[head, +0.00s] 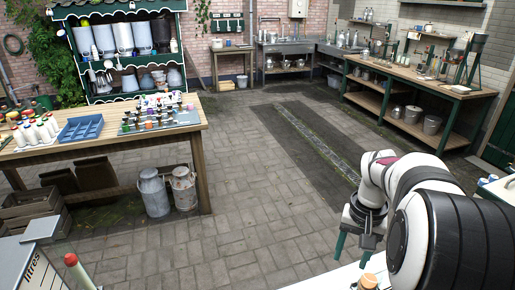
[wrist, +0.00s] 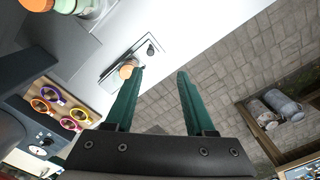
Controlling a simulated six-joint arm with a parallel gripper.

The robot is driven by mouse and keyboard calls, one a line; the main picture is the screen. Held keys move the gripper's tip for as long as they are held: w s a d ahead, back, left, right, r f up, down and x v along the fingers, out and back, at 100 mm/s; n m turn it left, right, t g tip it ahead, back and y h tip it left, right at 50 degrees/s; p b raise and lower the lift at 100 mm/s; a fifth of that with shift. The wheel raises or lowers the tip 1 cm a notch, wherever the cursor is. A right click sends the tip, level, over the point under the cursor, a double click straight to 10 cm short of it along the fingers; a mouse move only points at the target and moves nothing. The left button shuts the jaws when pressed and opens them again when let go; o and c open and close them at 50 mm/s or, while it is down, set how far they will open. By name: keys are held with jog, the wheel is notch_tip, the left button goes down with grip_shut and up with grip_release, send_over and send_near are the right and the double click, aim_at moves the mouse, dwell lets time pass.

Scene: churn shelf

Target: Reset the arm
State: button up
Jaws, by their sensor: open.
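My gripper (head: 355,244) is at the lower right in the head view, on my white and black arm, with its green fingers pointing down. In the wrist view my gripper (wrist: 158,75) shows two green fingers spread apart with nothing between them. The fingers are above or beside a white surface (head: 325,281) at the bottom edge of the head view. An orange-topped item (head: 368,281) stands close below the fingers. In the wrist view an orange-topped item (wrist: 127,70) shows beside the left fingertip; I cannot tell whether they touch.
A wooden table (head: 95,146) at left holds a blue tray (head: 81,128) and many small bottles. Two milk churns (head: 153,193) stand beneath it. In the wrist view, coloured rings (wrist: 53,94) lie on a board at left. The paved floor (head: 255,185) in the middle is clear.

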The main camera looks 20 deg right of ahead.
jog(key=s+a+r+n, duration=0.1)
jog(key=s+a+r, duration=0.1)
jog(key=a, duration=0.5)
jog(key=s+a+r+n, duration=0.1)
jog(key=s+a+r, duration=0.15)
jog(key=a, duration=0.55)
jog(key=s+a+f+n+y, duration=0.1)
jog(key=s+a+f, duration=0.1)
jog(key=s+a, duration=0.9)
jog(key=shift+s+f+y, duration=0.3)
jog(key=shift+s+f, duration=0.1)
jog(key=shift+s, duration=0.4)
jog(key=shift+o, duration=0.2)
